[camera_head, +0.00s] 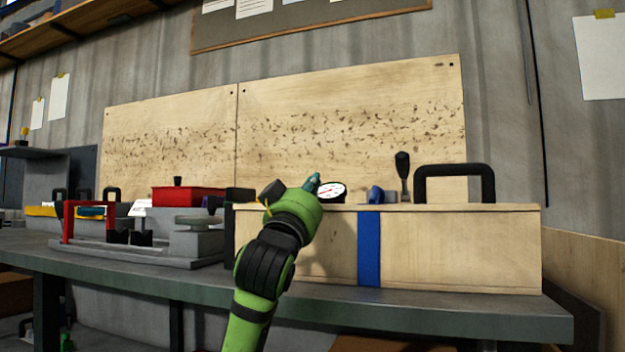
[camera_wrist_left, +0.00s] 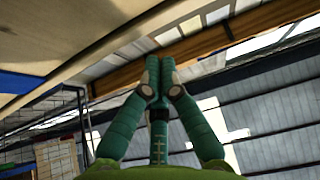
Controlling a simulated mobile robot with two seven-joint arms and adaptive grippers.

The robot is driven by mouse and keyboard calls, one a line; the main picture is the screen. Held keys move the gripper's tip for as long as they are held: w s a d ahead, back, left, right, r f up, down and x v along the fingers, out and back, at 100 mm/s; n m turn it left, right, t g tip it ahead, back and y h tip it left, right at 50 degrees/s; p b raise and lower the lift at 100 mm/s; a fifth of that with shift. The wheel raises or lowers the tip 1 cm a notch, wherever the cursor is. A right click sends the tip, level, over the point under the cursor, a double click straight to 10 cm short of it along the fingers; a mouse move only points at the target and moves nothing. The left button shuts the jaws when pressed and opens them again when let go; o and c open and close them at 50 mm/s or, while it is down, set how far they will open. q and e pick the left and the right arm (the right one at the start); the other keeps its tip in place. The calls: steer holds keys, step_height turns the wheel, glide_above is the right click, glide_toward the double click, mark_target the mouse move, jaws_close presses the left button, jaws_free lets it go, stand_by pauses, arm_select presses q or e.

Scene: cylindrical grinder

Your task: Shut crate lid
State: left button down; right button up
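A long pale wooden crate (camera_head: 450,250) with a vertical blue band (camera_head: 369,250) stands on the bench, seen from its front. My left gripper (camera_head: 314,183) is at the crate's front top edge, left of the blue band, partly hidden by my wrist. In the left wrist view its teal fingers (camera_wrist_left: 158,75) come together at the tips with nothing visible between them. A pale wooden surface fills that view's upper left. My right gripper is not in view.
A dial gauge (camera_head: 332,191), a blue part (camera_head: 377,195), a black-knobbed lever (camera_head: 403,177) and a black handle (camera_head: 454,170) show above the crate's top edge. A grey fixture with a red block (camera_head: 188,197) stands to the left. Large wooden panels (camera_head: 350,130) stand behind.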

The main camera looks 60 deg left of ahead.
arm_select(q)
steer(key=b+v, duration=0.1)
steer(key=v, duration=0.9)
steer(key=shift+a+f, duration=0.15)
steer(key=shift+f, duration=0.05)
